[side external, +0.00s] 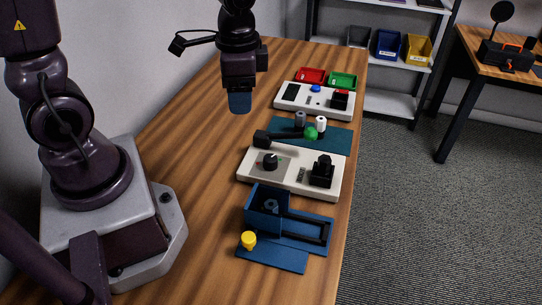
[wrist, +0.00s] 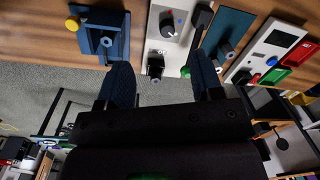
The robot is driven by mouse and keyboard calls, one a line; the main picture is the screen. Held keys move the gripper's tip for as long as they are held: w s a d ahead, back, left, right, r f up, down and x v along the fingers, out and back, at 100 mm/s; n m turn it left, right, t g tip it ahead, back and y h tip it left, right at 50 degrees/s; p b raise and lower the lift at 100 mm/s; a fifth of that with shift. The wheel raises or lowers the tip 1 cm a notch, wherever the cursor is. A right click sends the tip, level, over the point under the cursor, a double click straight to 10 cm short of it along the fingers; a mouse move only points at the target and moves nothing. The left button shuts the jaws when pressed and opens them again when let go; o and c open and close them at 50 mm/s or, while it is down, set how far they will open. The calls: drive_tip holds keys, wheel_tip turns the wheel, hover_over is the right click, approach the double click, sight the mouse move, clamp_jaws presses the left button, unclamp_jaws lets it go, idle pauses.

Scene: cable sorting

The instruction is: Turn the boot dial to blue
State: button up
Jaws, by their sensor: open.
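The boot dial is a black round knob (side external: 270,161) on a grey plate at the left of the nearer white panel (side external: 294,184). Small coloured marks surround it, too small to read surely in the side view. In the wrist view the dial (wrist: 168,28) sits near the top, with a small blue spot to its upper right. A pale pointer line shows on the knob, but I cannot tell which mark it meets. My gripper (side external: 240,104) hangs above the table, apart from the panel and up-left of the dial. In the wrist view its fingers (wrist: 162,84) are spread and empty.
A blue fixture (side external: 266,215) with a yellow knob (side external: 249,240) stands nearer. Behind are another white panel (side external: 300,97), a red tray (side external: 311,75) and a green tray (side external: 343,80).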

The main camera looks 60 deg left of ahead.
sight(271, 158)
drive_tip(key=w+f+m, duration=0.2)
drive_tip(key=f, duration=0.4)
drive_tip(key=w+f+m, duration=0.2)
drive_tip(key=f+m, duration=0.1)
drive_tip(key=f, duration=0.3)
drive_tip(key=w+f+m, duration=0.1)
drive_tip(key=f+m, duration=0.2)
drive_tip(key=f, duration=0.3)
drive_tip(key=shift+w+d+f+h, duration=0.2)
drive_tip(key=shift+w+d+h, duration=0.1)
drive_tip(key=shift+w+d, duration=0.1)
drive_tip(key=c, duration=0.9)
